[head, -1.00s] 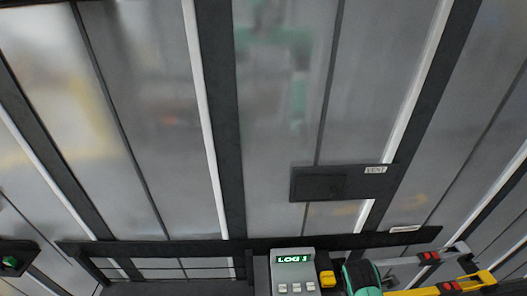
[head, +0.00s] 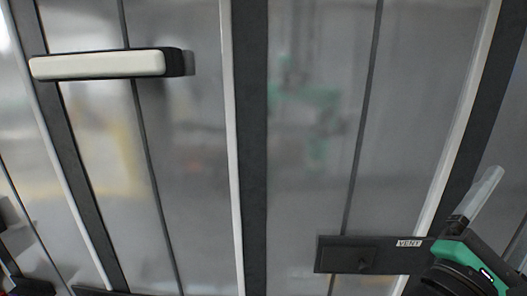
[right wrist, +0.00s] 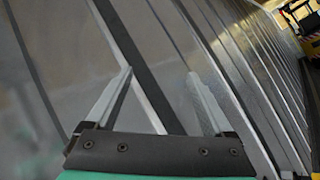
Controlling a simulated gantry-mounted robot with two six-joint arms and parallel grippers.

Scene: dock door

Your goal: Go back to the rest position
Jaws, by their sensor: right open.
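My right gripper (head: 482,190) is at the lower right of the head view, in front of the metal door panels. Its wrist is green and black, and one pale finger points up and right. In the right wrist view both pale fingers (right wrist: 158,85) are spread apart with nothing between them. Only door panels and dark frame strips show beyond them. My left gripper is not in view.
A panelled grey door (head: 190,180) with dark uprights fills the head view. A pale bar handle (head: 105,65) juts out at the upper left.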

